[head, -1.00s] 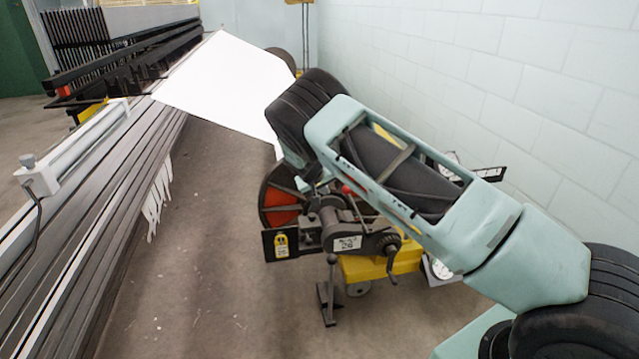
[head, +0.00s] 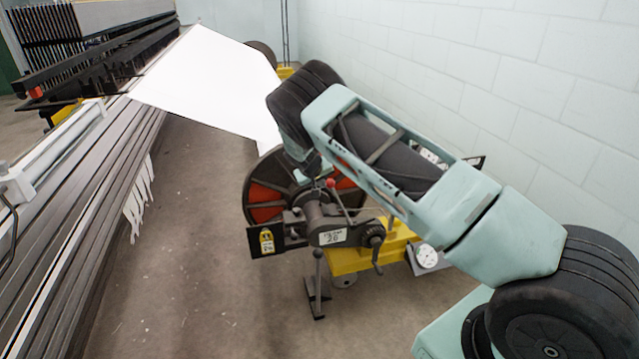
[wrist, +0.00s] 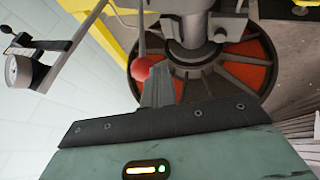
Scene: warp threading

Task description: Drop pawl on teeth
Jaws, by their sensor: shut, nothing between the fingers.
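A lever with a red ball knob (head: 331,183) stands at the grey winding mechanism (head: 318,222). In the wrist view the red knob (wrist: 141,69) sits at the end of a thin rod, just left of my fingertips. My gripper (wrist: 158,75) is shut and empty, with its fingers close beside the knob; I cannot tell whether they touch it. A spoked flange with red-orange panels (wrist: 222,72) lies beyond the fingers. I cannot clearly make out a pawl or ratchet teeth. My arm hides part of the mechanism in the head view.
A white sheet (head: 205,80) slopes down to the flanged roll. A long grey rail bed (head: 60,215) runs along the left. A yellow base (head: 357,262), a crank handle (head: 376,255) and a round dial (head: 427,257) are near the mechanism.

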